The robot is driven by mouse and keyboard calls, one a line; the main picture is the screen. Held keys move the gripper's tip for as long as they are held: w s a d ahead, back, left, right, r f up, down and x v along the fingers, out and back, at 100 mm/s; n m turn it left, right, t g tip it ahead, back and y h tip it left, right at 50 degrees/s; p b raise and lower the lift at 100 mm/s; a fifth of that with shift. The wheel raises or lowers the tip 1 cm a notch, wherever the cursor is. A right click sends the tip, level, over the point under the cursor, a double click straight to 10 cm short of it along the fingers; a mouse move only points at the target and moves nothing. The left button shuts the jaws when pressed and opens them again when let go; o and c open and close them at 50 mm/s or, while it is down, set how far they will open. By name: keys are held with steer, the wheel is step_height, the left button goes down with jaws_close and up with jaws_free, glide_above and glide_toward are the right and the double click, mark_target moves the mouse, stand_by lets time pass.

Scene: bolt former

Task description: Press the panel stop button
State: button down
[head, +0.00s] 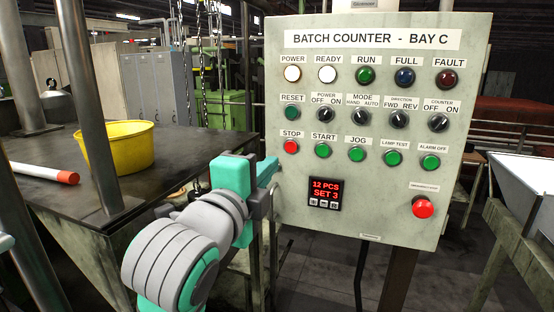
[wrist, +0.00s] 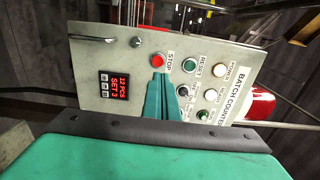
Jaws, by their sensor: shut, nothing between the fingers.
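The stop button (head: 291,147) is a red button under a STOP label, at the left end of the third row on the grey panel (head: 380,225). It also shows in the wrist view (wrist: 159,62), just beyond the fingertips. My gripper (head: 272,168) is shut and empty, a little below and left of the stop button in the head view. In the wrist view the closed teal fingers (wrist: 160,80) point at the panel just below the button. A small gap to the button seems to remain, but I cannot tell its depth.
A larger red button (head: 423,207) is at the panel's lower right. The green start button (head: 323,150) is right of the stop button. A counter display (head: 325,193) sits below. At left, a dark table (head: 70,165) holds a yellow bowl (head: 118,147).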

steer(key=shift+v, duration=1.1)
steer(key=w+f+n+t+y, duration=0.15)
steer(key=f+n, duration=0.35)
steer(key=f, duration=0.5)
steer(key=w+f+n+g+h, duration=0.1)
steer(key=w+f+n, duration=0.25)
steer(key=f, duration=0.65)
steer(key=s+f+n+y, duration=0.2)
steer(key=s+f+n, duration=0.2)
steer(key=f, duration=0.6)
steer(key=s+f+n+y, duration=0.2)
steer(key=s+f+n, duration=0.25)
steer(key=f, duration=0.55)
steer(key=s+d+f+n+g+y, duration=0.15)
steer(key=s+f+n, duration=0.25)
steer(key=s+f, duration=0.9)
steer(key=s+d+f, duration=0.1)
steer(key=s+d, duration=0.1)
steer(key=s, duration=1.8)
steer(key=shift+s+f+n+g, duration=0.25)
steer(key=shift+f+n+g, duration=0.05)
steer(key=shift+f+g, duration=0.1)
